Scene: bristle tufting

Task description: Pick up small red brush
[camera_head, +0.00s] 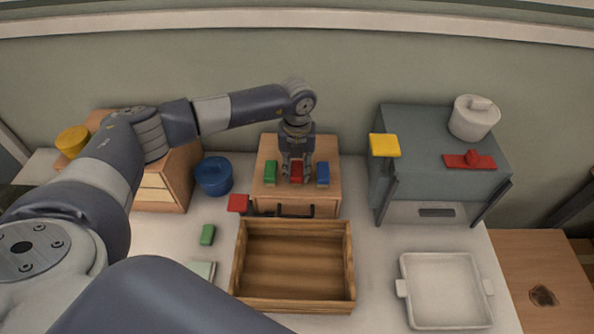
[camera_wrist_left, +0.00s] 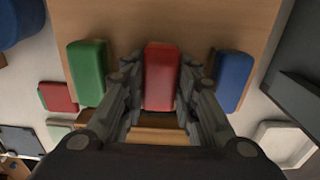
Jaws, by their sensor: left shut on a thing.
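A small red block-like brush (camera_head: 296,172) is at the top of the light wooden box (camera_head: 262,200), between a green block (camera_head: 270,172) and a blue block (camera_head: 322,174). My left gripper (camera_head: 297,168) points down over it. In the left wrist view, the fingers (camera_wrist_left: 160,90) stand on either side of the red brush (camera_wrist_left: 161,75) and are shut on it. I cannot tell whether it rests on the box or is just off it. The green block (camera_wrist_left: 87,72) and blue block (camera_wrist_left: 233,80) lie just outside the fingers. My right gripper is not in view.
An open wooden tray (camera_head: 293,302) lies in front of the box. Another red block (camera_head: 238,203) and a green one (camera_head: 207,235) lie to the left, near a blue pot (camera_head: 214,177). A grey cabinet (camera_head: 430,150) stands right, with a white dish (camera_head: 445,290) before it.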

